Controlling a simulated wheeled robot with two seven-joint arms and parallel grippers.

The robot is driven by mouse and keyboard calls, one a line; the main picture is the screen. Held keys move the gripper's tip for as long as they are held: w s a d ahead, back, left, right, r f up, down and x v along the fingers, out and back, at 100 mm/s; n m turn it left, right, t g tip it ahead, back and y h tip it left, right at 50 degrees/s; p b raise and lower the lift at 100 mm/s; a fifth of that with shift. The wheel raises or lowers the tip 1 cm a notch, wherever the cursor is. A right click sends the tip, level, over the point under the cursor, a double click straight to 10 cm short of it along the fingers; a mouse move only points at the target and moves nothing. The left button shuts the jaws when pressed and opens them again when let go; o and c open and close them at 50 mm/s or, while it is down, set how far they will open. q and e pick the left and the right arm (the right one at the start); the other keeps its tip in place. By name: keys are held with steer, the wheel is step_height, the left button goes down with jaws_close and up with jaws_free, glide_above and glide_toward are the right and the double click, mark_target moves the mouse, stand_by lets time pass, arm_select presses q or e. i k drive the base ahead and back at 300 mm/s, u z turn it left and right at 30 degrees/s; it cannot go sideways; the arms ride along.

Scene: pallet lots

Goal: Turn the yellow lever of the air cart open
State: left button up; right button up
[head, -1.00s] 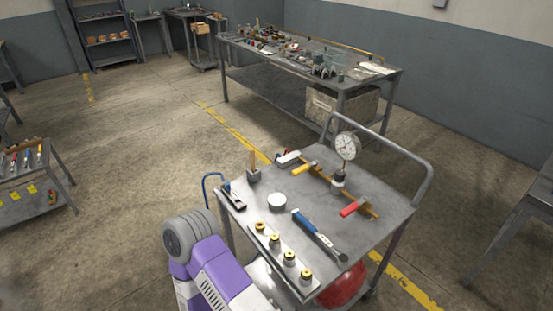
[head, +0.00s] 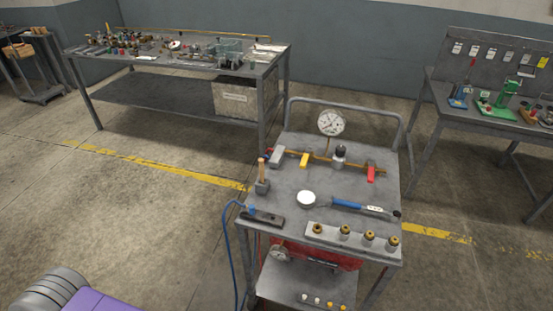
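The air cart (head: 275,215) stands right of centre in the head view, a grey metal cart with a push handle at its far side. A brass pipe (head: 324,159) runs across its top. The small yellow lever (head: 304,160) sits on the left part of this pipe and appears to point across it, toward the near side. A red lever (head: 371,174) sits near the pipe's right end. A round white gauge (head: 331,122) stands upright behind the pipe. Neither gripper is in view; only a purple and grey part of my arm shows at the lower left, apart from the cart.
On the cart lie a mallet (head: 262,186), a white round puck (head: 306,199), a blue-handled tool (head: 360,207) and a strip with several brass-topped fittings (head: 344,232). A blue hose (head: 228,240) hangs at its left. A long workbench (head: 95,95) stands behind left. Left floor is clear.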

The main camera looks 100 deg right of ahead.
mark_target(306, 156)
steer(key=z, duration=1.45)
